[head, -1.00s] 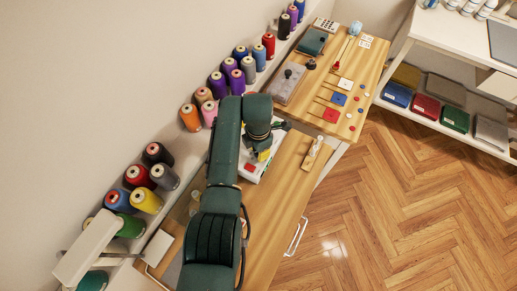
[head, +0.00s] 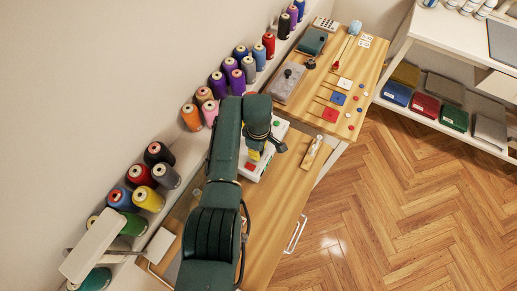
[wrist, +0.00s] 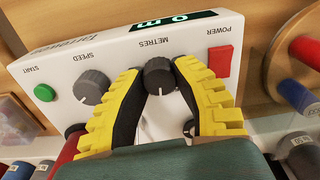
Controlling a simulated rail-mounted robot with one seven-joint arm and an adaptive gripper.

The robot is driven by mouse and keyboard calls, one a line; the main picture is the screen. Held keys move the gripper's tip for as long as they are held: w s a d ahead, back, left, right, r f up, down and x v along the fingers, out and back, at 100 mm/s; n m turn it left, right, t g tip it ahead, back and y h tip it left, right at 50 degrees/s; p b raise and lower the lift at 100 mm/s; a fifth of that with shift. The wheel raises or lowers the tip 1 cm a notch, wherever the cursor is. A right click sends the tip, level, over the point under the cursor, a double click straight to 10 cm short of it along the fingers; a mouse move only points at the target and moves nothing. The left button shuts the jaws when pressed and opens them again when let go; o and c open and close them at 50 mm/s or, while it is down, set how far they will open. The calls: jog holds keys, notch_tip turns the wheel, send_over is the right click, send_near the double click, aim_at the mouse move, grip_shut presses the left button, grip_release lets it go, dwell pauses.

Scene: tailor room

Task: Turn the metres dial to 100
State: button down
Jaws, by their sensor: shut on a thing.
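The metres dial (wrist: 159,76) is a dark grey knob on the sloped white panel of a machine (wrist: 55,78), under the label METRES in the wrist view. My gripper (wrist: 157,80), with yellow ribbed fingers and dark inner pads, is shut on the dial, one finger on each side. The green display (wrist: 160,22) appears upside down and seems to read 0 m.
A dark speed dial (wrist: 92,86), a green start button (wrist: 44,93) and a red power switch (wrist: 220,62) sit on the same panel. Thread spools (head: 163,175) line the shelf along the wall. A small wooden board (head: 312,153) lies right of the machine.

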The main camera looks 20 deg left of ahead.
jog(key=m, duration=0.6)
jog(key=shift+f, duration=0.15)
jog(key=m, duration=0.6)
dwell(0.3)
jog(key=c, duration=0.7)
grip_release()
jog(key=shift+c, duration=0.2)
notch_tip(320, 180, up, 12)
